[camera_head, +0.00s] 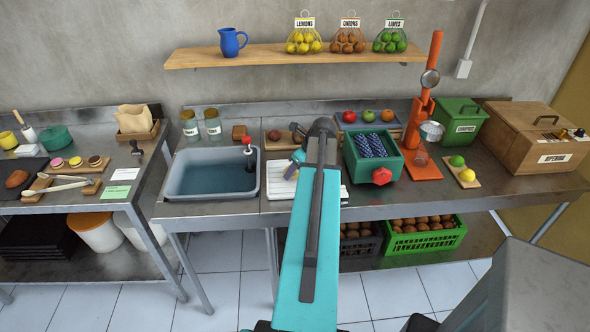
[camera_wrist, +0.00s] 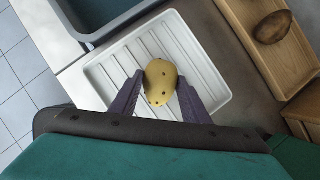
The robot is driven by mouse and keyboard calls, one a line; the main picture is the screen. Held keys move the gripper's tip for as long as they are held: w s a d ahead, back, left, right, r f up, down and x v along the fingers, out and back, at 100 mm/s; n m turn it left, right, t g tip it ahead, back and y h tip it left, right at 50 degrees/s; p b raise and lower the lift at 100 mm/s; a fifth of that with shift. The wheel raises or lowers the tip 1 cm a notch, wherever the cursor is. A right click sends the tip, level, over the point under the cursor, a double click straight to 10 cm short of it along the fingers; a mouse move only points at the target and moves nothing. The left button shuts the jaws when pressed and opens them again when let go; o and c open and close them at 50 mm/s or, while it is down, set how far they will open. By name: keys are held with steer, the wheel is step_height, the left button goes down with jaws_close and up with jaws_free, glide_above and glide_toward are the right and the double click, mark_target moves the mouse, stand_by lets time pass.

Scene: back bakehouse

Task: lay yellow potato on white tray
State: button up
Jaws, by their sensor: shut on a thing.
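In the wrist view my gripper (camera_wrist: 160,95) is shut on a yellow potato (camera_wrist: 161,78) with dark spots, one finger on each side of it. Behind the potato is the ribbed white tray (camera_wrist: 108,72). I cannot tell whether the potato touches the tray or is held above it. In the head view the white tray (camera_head: 279,190) lies on the counter right of the sink, partly hidden by my arm. The potato does not show clearly in that view.
The grey sink basin (camera_head: 212,192) adjoins the tray on the left. A wooden tray (camera_wrist: 262,50) with a brown potato (camera_wrist: 272,27) lies behind it. A green box (camera_head: 356,165) with blue contents stands right of my arm, near a red-orange press (camera_head: 422,100).

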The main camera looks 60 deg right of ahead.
steer(key=shift+f, duration=0.1)
steer(key=o, duration=1.1)
steer(key=shift+b+v, duration=1.2)
steer(key=shift+v, duration=4.9)
